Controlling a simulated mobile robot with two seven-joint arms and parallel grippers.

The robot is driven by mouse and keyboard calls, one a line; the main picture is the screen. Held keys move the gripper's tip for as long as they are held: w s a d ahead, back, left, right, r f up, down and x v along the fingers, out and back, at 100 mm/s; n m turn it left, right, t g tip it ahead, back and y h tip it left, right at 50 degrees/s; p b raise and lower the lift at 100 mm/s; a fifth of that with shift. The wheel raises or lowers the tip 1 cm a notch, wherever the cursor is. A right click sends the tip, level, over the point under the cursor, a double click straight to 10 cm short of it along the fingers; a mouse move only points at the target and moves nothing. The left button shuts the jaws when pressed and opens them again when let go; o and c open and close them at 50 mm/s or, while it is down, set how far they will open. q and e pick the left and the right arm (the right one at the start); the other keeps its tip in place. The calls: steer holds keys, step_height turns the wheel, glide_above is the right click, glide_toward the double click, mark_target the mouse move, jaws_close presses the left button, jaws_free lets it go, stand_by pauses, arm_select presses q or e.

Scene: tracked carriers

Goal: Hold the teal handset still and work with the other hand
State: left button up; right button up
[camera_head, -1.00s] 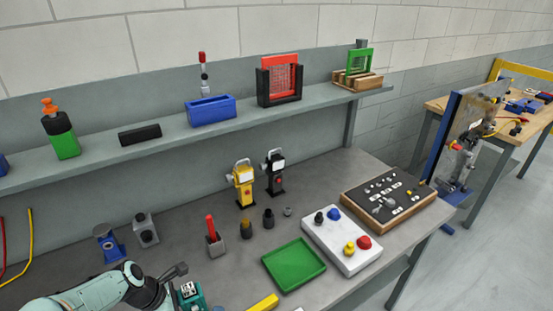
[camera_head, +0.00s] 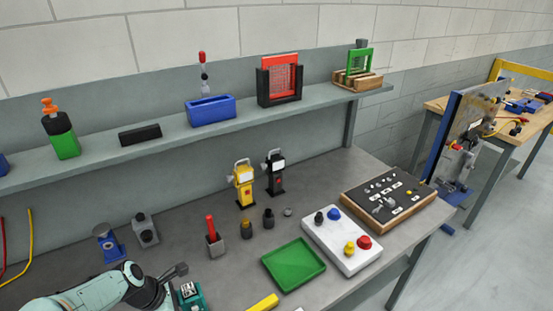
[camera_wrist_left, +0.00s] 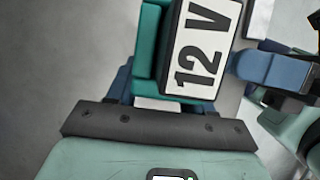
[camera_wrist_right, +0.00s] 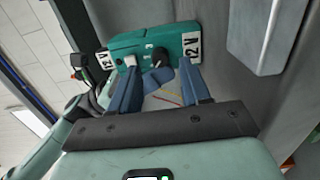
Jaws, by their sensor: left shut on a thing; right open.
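The teal handset (camera_head: 190,294) is at the bottom edge of the head view, partly cut off. My left gripper is shut on it; in the left wrist view its blue fingers (camera_wrist_left: 185,78) stand either side of the teal body (camera_wrist_left: 150,45), which bears a white "12 V" label (camera_wrist_left: 200,45). In the right wrist view the handset (camera_wrist_right: 125,42) shows labels at both ends, a black knob (camera_wrist_right: 160,57) and a small white part (camera_wrist_right: 130,60). My right gripper (camera_wrist_right: 160,80) is open, its blue fingers close to the handset's face. Thin red and yellow wires show between them.
The bench holds a green tray (camera_head: 293,264), a white button box (camera_head: 342,241), a dark wood-framed board (camera_head: 388,197) and a red-handled tool in a grey holder (camera_head: 214,238). A shelf (camera_head: 180,135) runs behind. A yellow bar (camera_head: 264,302) lies near the front edge.

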steer(key=shift+x, duration=1.45)
